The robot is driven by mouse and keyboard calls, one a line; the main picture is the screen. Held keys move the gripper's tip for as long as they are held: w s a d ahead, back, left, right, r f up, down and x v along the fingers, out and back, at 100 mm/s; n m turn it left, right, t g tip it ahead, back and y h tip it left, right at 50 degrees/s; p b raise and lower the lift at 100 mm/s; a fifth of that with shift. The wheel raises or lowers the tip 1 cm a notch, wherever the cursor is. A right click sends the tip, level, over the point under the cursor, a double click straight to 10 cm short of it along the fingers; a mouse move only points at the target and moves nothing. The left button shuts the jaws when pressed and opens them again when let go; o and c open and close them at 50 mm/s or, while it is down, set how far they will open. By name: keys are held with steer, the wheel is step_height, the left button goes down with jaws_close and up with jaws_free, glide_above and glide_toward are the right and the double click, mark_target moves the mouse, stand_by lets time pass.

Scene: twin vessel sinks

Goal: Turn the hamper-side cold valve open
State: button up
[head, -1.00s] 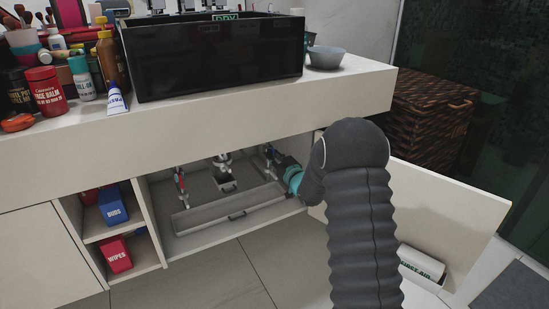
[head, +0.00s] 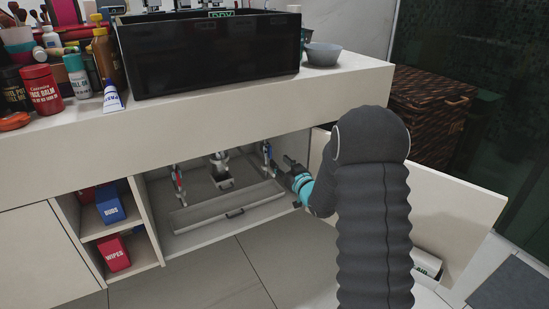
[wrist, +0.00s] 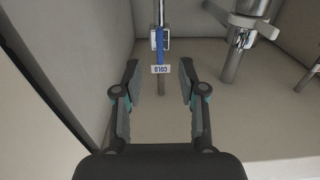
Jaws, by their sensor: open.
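The hamper-side cold valve (head: 266,151) is on the right pipe inside the open cabinet, on the side near the wicker hamper (head: 430,118). In the wrist view the cold valve (wrist: 160,40) has a blue lever lying along the vertical pipe, above a white tag reading COLD upside down. My gripper (wrist: 160,79) is open and empty. Its fingers are apart on either side of the pipe's line in the picture, short of the lever and not touching it. In the head view my gripper (head: 284,168) is just right of the valve, partly small and dark.
Another pipe with a red-handled valve (head: 178,181) stands at the cabinet's left. A drain trap (head: 221,172) hangs between them. The open cabinet door (head: 440,205) is right of my arm.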

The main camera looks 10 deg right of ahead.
steer(key=shift+v, duration=2.6)
